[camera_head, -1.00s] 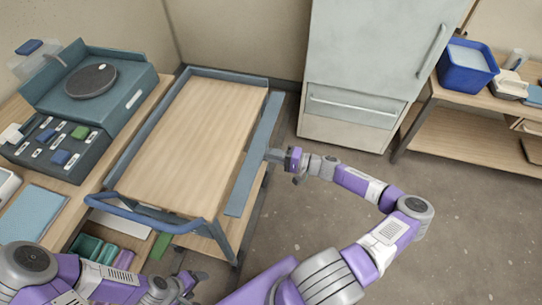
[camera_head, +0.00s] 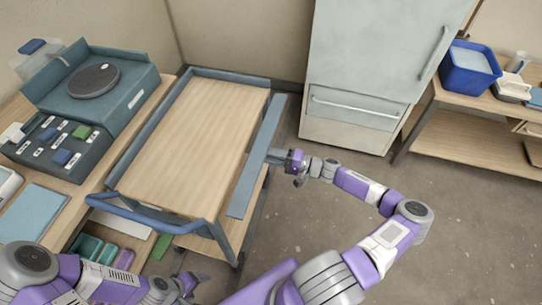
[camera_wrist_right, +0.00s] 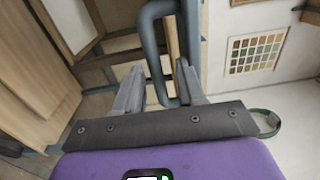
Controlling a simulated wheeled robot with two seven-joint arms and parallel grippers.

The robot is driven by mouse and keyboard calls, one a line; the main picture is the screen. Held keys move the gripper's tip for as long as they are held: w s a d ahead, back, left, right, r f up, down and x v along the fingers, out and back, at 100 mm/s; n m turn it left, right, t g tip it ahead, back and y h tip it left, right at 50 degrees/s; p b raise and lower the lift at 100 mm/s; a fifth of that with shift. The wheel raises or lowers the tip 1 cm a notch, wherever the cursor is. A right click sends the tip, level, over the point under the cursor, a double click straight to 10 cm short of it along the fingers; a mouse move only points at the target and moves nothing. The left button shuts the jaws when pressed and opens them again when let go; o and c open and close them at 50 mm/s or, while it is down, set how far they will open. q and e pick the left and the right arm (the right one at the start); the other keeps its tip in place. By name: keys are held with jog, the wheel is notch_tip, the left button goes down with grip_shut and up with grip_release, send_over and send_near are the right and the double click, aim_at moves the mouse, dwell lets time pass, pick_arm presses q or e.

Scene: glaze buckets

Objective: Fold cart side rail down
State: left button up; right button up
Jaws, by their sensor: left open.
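The cart (camera_head: 185,140) has a wooden top and blue-grey rails. Its right side rail (camera_head: 257,155) is a long, flat blue-grey panel that leans outward from the cart's right edge. My right gripper (camera_head: 273,155) is at the rail's outer side, about halfway along it. In the right wrist view, a blue-grey looped bar (camera_wrist_right: 155,60) lies between the fingers of my right gripper (camera_wrist_right: 160,75); whether they close on it I cannot tell. My left gripper (camera_head: 193,282) is open and empty at the bottom of the head view, below the cart's front end.
A bench with a turntable (camera_head: 92,78) and a dark box of tiles stands left of the cart. A pale cabinet (camera_head: 375,60) is at the back. A shelf at the right holds a blue bucket (camera_head: 468,70). The floor (camera_head: 480,230) right of my arm is clear.

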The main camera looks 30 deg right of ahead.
jog(key=p+v, duration=0.1)
jog(key=v, duration=0.6)
jog(key=shift+s+p, duration=0.2)
jog(key=shift+p, duration=0.15)
jog(key=shift+d, duration=0.1)
